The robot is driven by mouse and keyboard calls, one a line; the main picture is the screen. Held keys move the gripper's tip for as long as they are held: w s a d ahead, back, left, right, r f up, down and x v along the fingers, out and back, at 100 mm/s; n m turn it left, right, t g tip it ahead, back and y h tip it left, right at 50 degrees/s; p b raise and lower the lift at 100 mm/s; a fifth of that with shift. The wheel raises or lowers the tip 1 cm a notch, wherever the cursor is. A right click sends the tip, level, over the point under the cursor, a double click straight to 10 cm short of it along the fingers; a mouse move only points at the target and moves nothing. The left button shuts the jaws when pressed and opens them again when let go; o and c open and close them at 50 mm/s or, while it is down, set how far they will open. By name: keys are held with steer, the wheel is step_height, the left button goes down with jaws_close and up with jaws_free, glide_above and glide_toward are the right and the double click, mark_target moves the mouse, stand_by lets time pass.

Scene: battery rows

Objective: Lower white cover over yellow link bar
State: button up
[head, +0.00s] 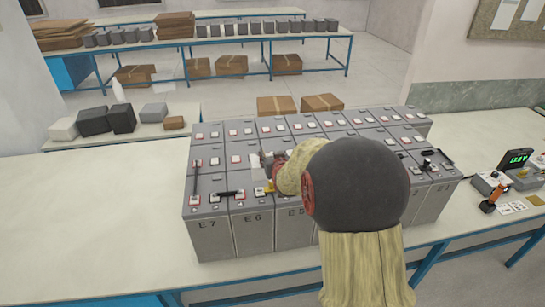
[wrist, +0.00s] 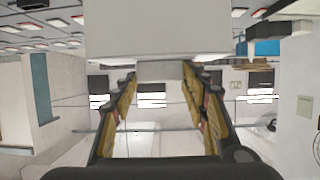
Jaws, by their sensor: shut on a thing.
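The white cover (wrist: 155,28) fills the top middle of the wrist view. My gripper (wrist: 165,74) is shut on a small pale tab at the cover's edge, between its two yellow-padded fingers. In the head view my gripper (head: 271,161) is partly hidden behind my arm, over the battery rows near E6 and E5. A pale patch of the cover (head: 256,165) shows just left of it. A bit of the yellow link bar (head: 262,190) shows on the front row near E6, below the gripper. The gap between cover and bar cannot be told.
Grey batteries (head: 220,238) stand in rows on the table. Black bars (head: 228,194) lie on some tops. A meter with a green display (head: 516,159) and an orange-handled tool (head: 492,199) are at the right. Grey blocks (head: 94,121) stand behind. The table's left is clear.

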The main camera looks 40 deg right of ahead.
step_height(320, 180, down, 10)
steer(key=b, duration=0.9)
steer(key=shift+r, duration=0.25)
steer(key=o, duration=1.1)
steer(key=shift+o, duration=0.7)
steer(key=v, duration=1.2)
